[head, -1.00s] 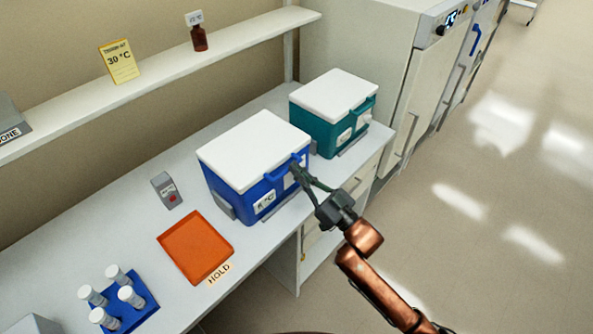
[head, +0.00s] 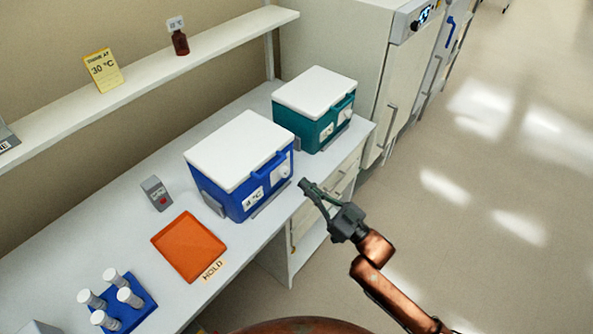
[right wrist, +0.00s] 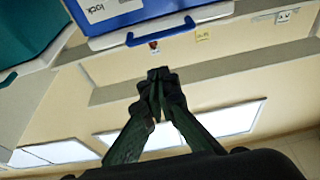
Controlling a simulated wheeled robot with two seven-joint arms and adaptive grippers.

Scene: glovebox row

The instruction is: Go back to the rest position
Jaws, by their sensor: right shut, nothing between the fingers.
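My right gripper (head: 305,185) is shut and empty, in front of the blue cooler box at the bench's front edge. In the right wrist view its fingertips (right wrist: 158,75) meet with nothing between them. The blue cooler box (head: 240,180) has a closed white lid and a label on its front. It also shows at the top of the right wrist view (right wrist: 130,15). A gap shows between the fingers and the box. My left gripper is not in the head view.
A teal cooler box (head: 325,125) stands behind the blue one. An orange tray (head: 188,247), a blue rack (head: 138,312) with several capped tubes and a small grey device (head: 157,193) are on the bench. A shelf (head: 150,78) holds a brown bottle (head: 180,43). Floor at right is clear.

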